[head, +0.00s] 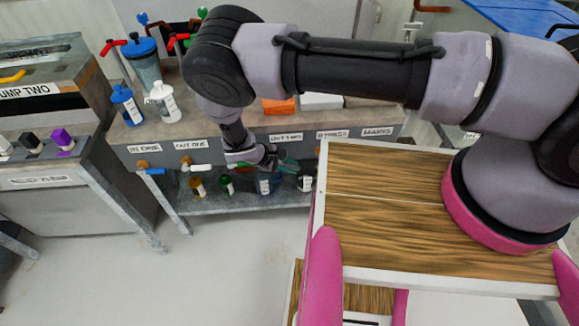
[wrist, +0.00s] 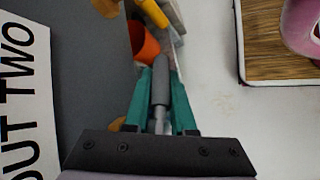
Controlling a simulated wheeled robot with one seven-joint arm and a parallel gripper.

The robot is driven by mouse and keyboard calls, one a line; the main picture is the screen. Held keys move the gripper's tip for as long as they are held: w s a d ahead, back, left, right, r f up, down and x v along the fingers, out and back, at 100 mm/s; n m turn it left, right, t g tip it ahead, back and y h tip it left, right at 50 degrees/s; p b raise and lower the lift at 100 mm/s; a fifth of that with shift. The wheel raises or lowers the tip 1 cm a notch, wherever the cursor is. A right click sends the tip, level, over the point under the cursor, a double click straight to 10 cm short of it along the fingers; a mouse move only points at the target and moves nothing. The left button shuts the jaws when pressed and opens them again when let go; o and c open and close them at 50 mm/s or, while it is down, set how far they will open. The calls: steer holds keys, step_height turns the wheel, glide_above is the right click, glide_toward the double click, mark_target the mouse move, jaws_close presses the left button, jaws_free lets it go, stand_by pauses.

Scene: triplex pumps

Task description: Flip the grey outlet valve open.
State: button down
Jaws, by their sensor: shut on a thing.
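The grey outlet valve handle (wrist: 161,88) lies between the teal fingers of my gripper (wrist: 160,80) in the wrist view, beside the OUT TWO label (wrist: 25,90). The fingers are shut on the handle. In the head view my gripper (head: 287,164) is at the front of the bench, just below the OUT TWO label (head: 285,137). There my wrist and fingers hide the grey handle, and the valve's body is mostly covered by the gripper in the wrist view.
A blue handle (head: 152,171) and a white handle (head: 197,168) stick out from the bench front to the left. Several bottles stand on the lower shelf (head: 240,203) beneath. An orange thing (wrist: 146,44) and a yellow handle (wrist: 154,13) lie beyond my fingertips. Open floor (head: 240,265) is in front.

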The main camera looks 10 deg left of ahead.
steer(key=c, duration=1)
jaws_free()
steer(key=v, duration=1)
steer(key=shift+s+a+r, duration=0.1)
steer(key=shift+a+r, duration=0.2)
